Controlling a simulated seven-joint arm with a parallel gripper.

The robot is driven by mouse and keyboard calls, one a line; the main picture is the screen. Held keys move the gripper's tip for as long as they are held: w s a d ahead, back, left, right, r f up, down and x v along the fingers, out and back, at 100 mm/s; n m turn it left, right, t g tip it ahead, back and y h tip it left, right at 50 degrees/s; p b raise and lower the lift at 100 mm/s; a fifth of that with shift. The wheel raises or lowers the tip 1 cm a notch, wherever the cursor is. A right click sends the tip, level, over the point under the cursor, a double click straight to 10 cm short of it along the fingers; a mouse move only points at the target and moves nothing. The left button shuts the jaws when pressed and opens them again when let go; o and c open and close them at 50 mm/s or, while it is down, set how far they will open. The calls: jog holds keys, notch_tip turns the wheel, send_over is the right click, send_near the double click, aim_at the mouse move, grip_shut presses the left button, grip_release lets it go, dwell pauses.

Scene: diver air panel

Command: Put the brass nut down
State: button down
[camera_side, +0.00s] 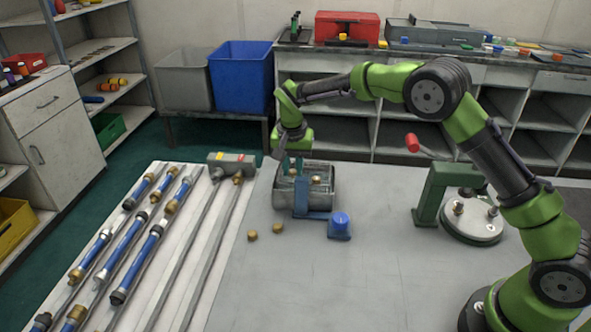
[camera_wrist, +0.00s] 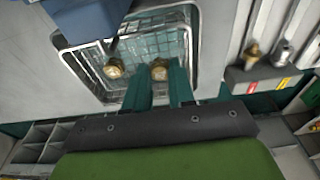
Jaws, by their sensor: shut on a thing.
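My gripper (camera_side: 293,170) points down over a metal tank with a wire basket (camera_side: 331,200) on the grey bench. In the wrist view my two teal fingers (camera_wrist: 160,84) reach over the wire basket (camera_wrist: 188,42), with a brass nut (camera_wrist: 159,70) between their tips. A second brass nut (camera_wrist: 114,68) shows left of it in the basket area; in the side view a nut (camera_side: 316,180) shows there too. Whether the held nut touches the basket floor is not clear. Two more brass nuts (camera_side: 252,235) (camera_side: 278,228) lie on the bench in front.
A blue bracket with a blue knob (camera_side: 340,220) stands at the basket's front. A green press with a red handle (camera_side: 432,195) stands to the right. A white board with blue-sleeved tubes (camera_side: 128,242) and a grey manifold block (camera_side: 232,160) lie left. The front middle bench is clear.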

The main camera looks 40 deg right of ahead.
jog(key=shift+f, duration=0.6)
jog(key=c, duration=1.2)
grip_release()
jog(key=shift+c, duration=0.2)
